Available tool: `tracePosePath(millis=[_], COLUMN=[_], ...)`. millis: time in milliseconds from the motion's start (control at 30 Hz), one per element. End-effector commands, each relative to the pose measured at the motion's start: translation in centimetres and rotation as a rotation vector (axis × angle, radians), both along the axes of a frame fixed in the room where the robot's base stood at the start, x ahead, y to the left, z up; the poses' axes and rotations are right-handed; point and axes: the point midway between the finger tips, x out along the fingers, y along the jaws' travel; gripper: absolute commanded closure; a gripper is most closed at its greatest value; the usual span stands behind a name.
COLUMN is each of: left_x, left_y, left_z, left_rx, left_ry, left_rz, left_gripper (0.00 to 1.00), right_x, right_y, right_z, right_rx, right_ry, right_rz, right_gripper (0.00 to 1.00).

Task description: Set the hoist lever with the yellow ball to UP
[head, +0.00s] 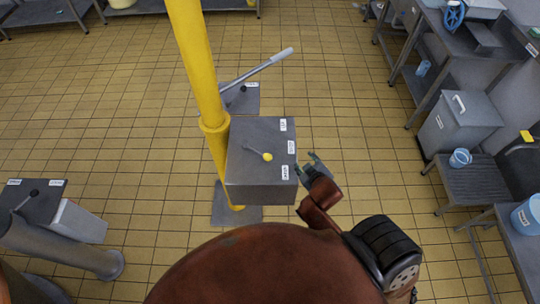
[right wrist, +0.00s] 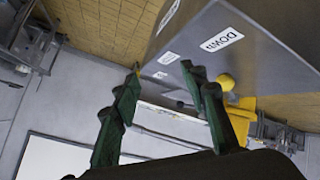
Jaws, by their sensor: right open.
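The hoist lever (head: 254,150) is a short arm ending in a yellow ball (head: 267,157), on top of a grey box (head: 250,178). It points to the right and slightly toward me. Three white labels line the box's right edge; their text is too small to read in the head view. My left gripper is out of view.
A yellow post (head: 200,75) rises along the box's left side. A long grey lever (head: 258,68) stands behind the box on another unit. A third lever box (head: 33,200) is at the left. Benches with a grey bin (head: 458,122) and blue buckets line the right. Tiled floor between is clear.

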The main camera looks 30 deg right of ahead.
Motion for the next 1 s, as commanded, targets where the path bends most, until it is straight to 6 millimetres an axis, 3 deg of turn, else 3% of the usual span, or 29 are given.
tracePosePath(millis=[167, 267, 367, 400, 467, 533, 633, 700, 767, 867, 900, 1000], left_x=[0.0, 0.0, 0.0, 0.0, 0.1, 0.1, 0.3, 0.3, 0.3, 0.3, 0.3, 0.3], left_y=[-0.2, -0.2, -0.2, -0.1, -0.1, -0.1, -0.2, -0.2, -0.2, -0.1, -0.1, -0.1], left_z=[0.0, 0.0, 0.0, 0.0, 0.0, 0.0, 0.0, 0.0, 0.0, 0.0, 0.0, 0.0], left_rx=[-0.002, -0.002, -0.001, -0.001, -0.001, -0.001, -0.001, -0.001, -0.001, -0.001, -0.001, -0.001], left_ry=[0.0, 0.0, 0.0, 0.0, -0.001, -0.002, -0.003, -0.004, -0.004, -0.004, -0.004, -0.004], left_rz=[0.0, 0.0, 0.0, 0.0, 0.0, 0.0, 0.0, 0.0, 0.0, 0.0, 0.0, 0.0], left_gripper=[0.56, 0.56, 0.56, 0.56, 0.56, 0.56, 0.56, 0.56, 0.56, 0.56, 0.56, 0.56], right_x=[6.2, 9.7, 12.5, 13.2, 13.5, 12.9, 11.2, 9.8, 8.9, 8.2, 8.2, 8.6], right_y=[0.4, 2.3, 6.9, 9.6, 14.0, 19.3, 25.7, 28.5, 29.3, 27.0, 25.1, 19.1], right_z=[7.5, 13.3, 20.1, 22.6, 25.4, 26.8, 25.3, 22.1, 18.4, 11.7, 9.4, 5.2], right_rx=[-0.202, -0.356, -0.557, -0.65, -0.791, -0.954, -1.185, -1.342, -1.473, -1.656, -1.714, -1.809], right_ry=[-0.236, -0.404, -0.605, -0.686, -0.795, -0.893, -0.964, -0.955, -0.9, -0.708, -0.602, -0.304], right_rz=[0.134, 0.256, 0.447, 0.546, 0.707, 0.914, 1.238, 1.481, 1.695, 2.033, 2.151, 2.385], right_gripper=[0.6, 0.6, 0.6, 0.6, 0.6, 0.6, 0.6, 0.6, 0.6, 0.6, 0.6, 0.6])
